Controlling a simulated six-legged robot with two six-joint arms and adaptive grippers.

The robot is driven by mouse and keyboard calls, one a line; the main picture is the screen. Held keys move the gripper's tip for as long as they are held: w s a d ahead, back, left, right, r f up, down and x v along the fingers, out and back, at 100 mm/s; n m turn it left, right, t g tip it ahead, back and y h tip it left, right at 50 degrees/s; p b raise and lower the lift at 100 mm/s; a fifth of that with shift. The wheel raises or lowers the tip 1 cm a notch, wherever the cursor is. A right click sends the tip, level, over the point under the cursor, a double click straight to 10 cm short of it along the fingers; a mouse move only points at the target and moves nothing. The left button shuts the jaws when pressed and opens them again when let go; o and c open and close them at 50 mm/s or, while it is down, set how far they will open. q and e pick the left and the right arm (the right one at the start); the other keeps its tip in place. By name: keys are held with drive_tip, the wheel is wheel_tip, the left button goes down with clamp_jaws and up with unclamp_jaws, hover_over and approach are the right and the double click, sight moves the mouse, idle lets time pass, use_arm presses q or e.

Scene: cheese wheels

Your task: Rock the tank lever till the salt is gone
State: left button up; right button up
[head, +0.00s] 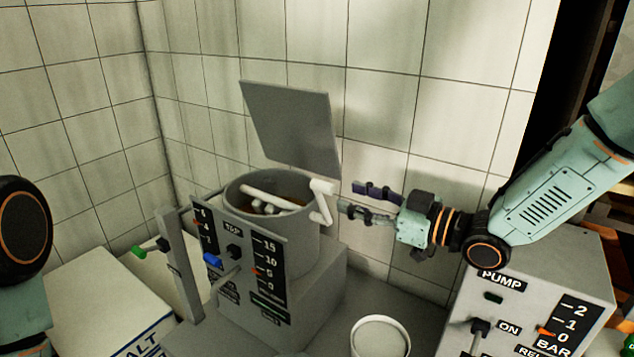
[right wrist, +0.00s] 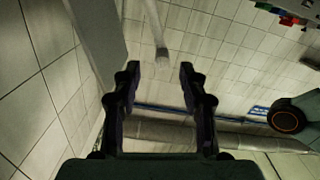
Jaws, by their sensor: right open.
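The grey tank (head: 290,245) stands in the middle of the head view with its square lid (head: 292,125) raised. White bars (head: 268,197) and some brownish content show inside; I cannot tell salt there. In the right wrist view a pale rod (right wrist: 155,32), seemingly the lever, lies ahead of the fingertips. My right gripper (head: 348,198) is open, just right of the lever, its fingers pointing at it. It also shows in the right wrist view (right wrist: 160,78), with nothing between its fingers. My left gripper is out of view.
A pump box (head: 540,275) is at right, a round white container (head: 380,338) in front. Tiled walls stand close behind.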

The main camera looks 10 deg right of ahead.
sight(332, 189)
drive_tip(key=shift+s+a+r, duration=0.15)
drive_tip(key=shift+s+r, duration=0.1)
drive_tip(key=shift+r, duration=0.05)
drive_tip(key=shift+w+a+r, duration=0.1)
drive_tip(key=shift+w+a, duration=0.05)
drive_tip(key=shift+w, duration=0.05)
drive_tip(key=x, duration=0.6)
drive_tip(key=shift+a, duration=0.1)
drive_tip(key=shift+s, duration=0.15)
drive_tip(key=shift+w, duration=0.3)
drive_tip(key=shift+w+a, duration=0.1)
drive_tip(key=shift+a, duration=0.05)
drive_tip(key=c, duration=0.3)
drive_tip(key=shift+s+d, duration=0.25)
drive_tip(key=c, duration=0.5)
clamp_jaws()
